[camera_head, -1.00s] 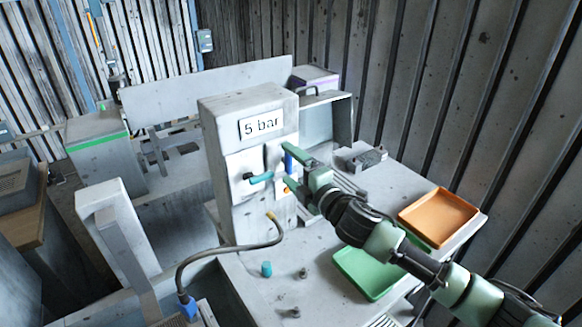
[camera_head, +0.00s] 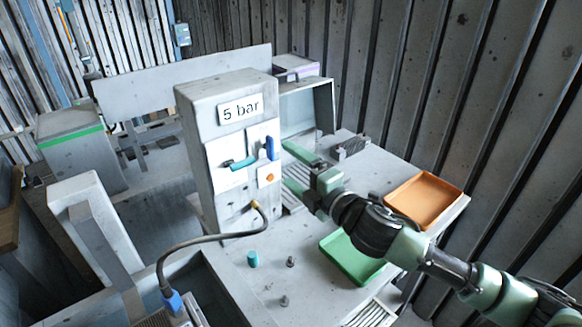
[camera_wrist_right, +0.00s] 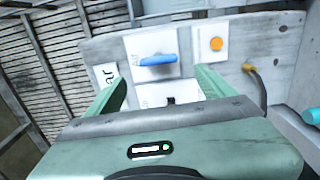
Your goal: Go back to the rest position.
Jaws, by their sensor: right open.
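My right gripper (camera_head: 287,165) is open and empty. It points at the front of the grey "5 bar" cabinet (camera_head: 198,122), just right of its panel, with a small gap to the blue handle (camera_head: 272,148). In the right wrist view the two green fingers of my right gripper (camera_wrist_right: 162,82) stand apart, with the blue handle (camera_wrist_right: 158,60) and orange button (camera_wrist_right: 216,44) on the panel beyond. A teal handle (camera_head: 243,162) sits on the left plate of the cabinet. My left gripper is not in view.
On the bench (camera_head: 228,268) are a green tray (camera_head: 350,262) under my right arm, an orange tray (camera_head: 424,200) beyond it, a teal cylinder (camera_head: 252,259) and small bolts. A hose (camera_head: 205,237) curves from the cabinet. A ribbed wall (camera_head: 500,120) stands at the right.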

